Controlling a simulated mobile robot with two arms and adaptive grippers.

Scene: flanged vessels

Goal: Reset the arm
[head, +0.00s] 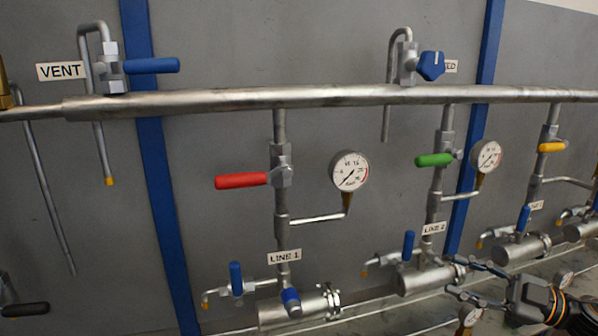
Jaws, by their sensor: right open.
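My right gripper (454,276) is at the lower right of the head view, its arm coming in from the right edge. Its dark fingers are spread apart, pointing left, with nothing seen between them. In the picture it lies just right of the LINE 2 flanged vessel (425,279); I cannot tell how far apart they are in depth. My left gripper is not in view.
A steel header pipe (230,98) crosses the grey wall. Below it are a red-handled valve (241,181), a green-handled valve (434,160), gauges (350,171) and the LINE 1 vessel (275,314). A yellow-handled valve (551,147) is at right.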

